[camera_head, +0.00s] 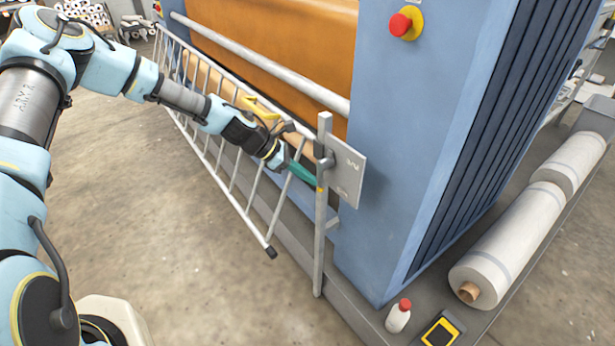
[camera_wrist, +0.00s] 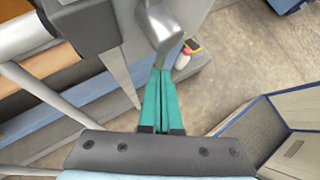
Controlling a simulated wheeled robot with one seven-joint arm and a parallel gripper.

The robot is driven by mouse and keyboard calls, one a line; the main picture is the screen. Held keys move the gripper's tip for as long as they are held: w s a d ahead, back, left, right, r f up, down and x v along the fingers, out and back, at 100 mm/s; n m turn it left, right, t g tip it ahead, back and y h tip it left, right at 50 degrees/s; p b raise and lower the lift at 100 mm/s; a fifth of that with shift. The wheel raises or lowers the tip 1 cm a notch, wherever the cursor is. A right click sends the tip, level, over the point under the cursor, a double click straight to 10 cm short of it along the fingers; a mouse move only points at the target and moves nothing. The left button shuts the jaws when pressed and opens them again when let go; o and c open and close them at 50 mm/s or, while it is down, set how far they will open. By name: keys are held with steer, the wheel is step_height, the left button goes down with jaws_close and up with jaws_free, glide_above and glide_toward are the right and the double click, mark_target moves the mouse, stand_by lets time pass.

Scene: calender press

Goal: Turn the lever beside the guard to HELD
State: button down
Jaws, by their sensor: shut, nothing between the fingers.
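The guard (camera_head: 232,180) is a pale barred gate hanging tilted along the front of the blue press. At its right end stands a grey upright post (camera_head: 320,240) with a grey marked plate (camera_head: 347,170) behind it. The plate's lettering is too small to read. In the wrist view a rounded grey metal piece (camera_wrist: 160,28), which looks like the lever, lies just beyond my fingertips. Its setting cannot be told. My gripper (camera_head: 314,181) has teal fingers, shut and empty, close to the post. Its fingers also show in the wrist view (camera_wrist: 161,75); contact cannot be told.
An orange roll (camera_head: 270,40) lies behind a pale horizontal bar (camera_head: 260,62). A red button (camera_head: 400,24) is on the blue housing. A white bottle (camera_head: 398,318) and yellow device (camera_head: 440,332) are by the base, white rolls (camera_head: 515,230) at right. The floor at left is clear.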

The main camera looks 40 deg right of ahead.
mark_target(320, 184)
steer(key=shift+s+f+g+b, duration=0.1)
steer(key=shift+s+g+b, duration=0.15)
steer(key=shift+g, duration=0.25)
steer(key=s+n+g+h+b, duration=0.1)
steer(key=n+g+b, duration=0.1)
steer(key=g+b, duration=0.1)
steer(key=s+n+g+h+b, duration=0.1)
steer(key=s+n+g+b, duration=0.1)
steer(key=n+g, duration=0.1)
steer(key=s+n+g+h+b, duration=0.1)
steer(key=n+g+h+b, duration=0.1)
steer(key=g+b, duration=0.1)
steer(key=shift+s+a+r+g+b, duration=0.15)
steer(key=shift+s+r+g+b, duration=0.2)
steer(key=shift+g, duration=0.25)
steer(key=shift+r+n, duration=0.3)
steer(key=shift+n, duration=0.1)
